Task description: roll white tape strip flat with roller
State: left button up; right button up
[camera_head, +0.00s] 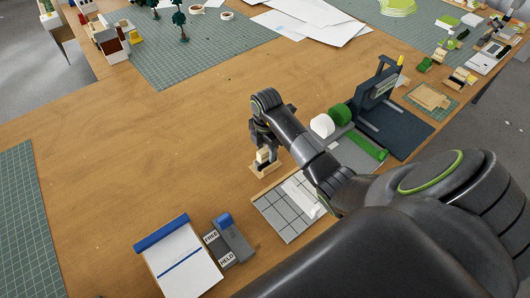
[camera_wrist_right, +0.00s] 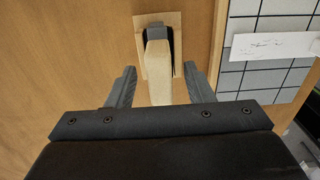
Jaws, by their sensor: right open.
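The roller (camera_wrist_right: 157,75) has a pale wooden handle and a dark head, and it rests on a small wooden stand (camera_wrist_right: 176,25). In the head view the roller (camera_head: 263,156) is partly hidden by my right gripper (camera_head: 264,143). In the right wrist view my right gripper (camera_wrist_right: 158,80) is open, its fingers on either side of the roller's handle with gaps. The white tape strip (camera_head: 301,196) lies on a grey tiled board (camera_head: 276,210), partly hidden by my right arm. The strip (camera_wrist_right: 268,46) also shows in the right wrist view. My left gripper is out of view.
A notepad with a blue top (camera_head: 175,254) and a grey block with labels (camera_head: 232,241) lie at the front. A dark stand (camera_head: 403,118) and a green strip (camera_head: 362,145) are to the right. The table's left middle is clear.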

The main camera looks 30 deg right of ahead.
grip_shut()
jog(key=shift+r+p, duration=2.7)
jog(key=shift+r, duration=0.4)
jog(key=shift+f, duration=0.1)
